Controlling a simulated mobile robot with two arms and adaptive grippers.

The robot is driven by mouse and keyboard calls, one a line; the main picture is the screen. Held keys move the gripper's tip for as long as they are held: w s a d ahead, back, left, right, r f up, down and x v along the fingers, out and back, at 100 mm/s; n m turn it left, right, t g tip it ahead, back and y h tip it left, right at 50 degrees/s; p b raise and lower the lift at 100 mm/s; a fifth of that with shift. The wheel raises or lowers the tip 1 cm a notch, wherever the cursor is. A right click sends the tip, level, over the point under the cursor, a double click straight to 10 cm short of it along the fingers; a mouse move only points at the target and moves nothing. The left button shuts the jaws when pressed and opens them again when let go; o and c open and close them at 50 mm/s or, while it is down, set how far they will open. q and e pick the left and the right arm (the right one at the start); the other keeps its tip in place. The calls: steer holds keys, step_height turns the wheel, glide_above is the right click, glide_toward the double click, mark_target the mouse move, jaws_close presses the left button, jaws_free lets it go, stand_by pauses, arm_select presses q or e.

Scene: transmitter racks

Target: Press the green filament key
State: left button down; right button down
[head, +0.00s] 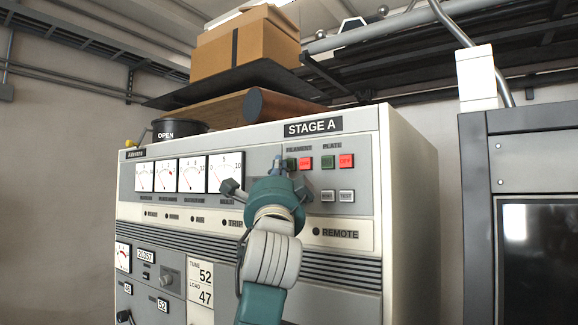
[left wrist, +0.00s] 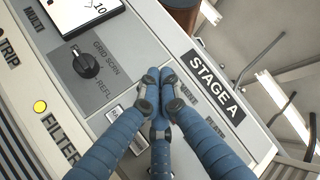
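The green filament key (head: 291,163) sits on the cabinet's upper panel under the FILAMENT label, just left of a red key (head: 305,163). My left gripper (head: 279,163) reaches up to the panel, its fingertips overlapping the area at the green key's left side. I cannot tell whether they touch it. In the left wrist view the blue fingers (left wrist: 159,76) are drawn together at their tips, with nothing seen between them. They hide the filament keys there. My right gripper is not in view.
Under the PLATE label are a green key (head: 328,162) and a red OFF key (head: 346,161). Two grey keys (head: 337,196) lie below. A black selector knob (left wrist: 87,65) stands out from the panel left of the fingers. A dark-screened rack (head: 538,250) stands at right.

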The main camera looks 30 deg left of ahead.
arm_select(q)
steer(key=shift+w, duration=0.15)
stand_by(0.3)
steer(key=shift+w, duration=0.25)
steer(key=shift+w+p, duration=0.35)
steer(key=shift+p, duration=0.1)
stand_by(0.5)
steer(key=shift+s, duration=0.75)
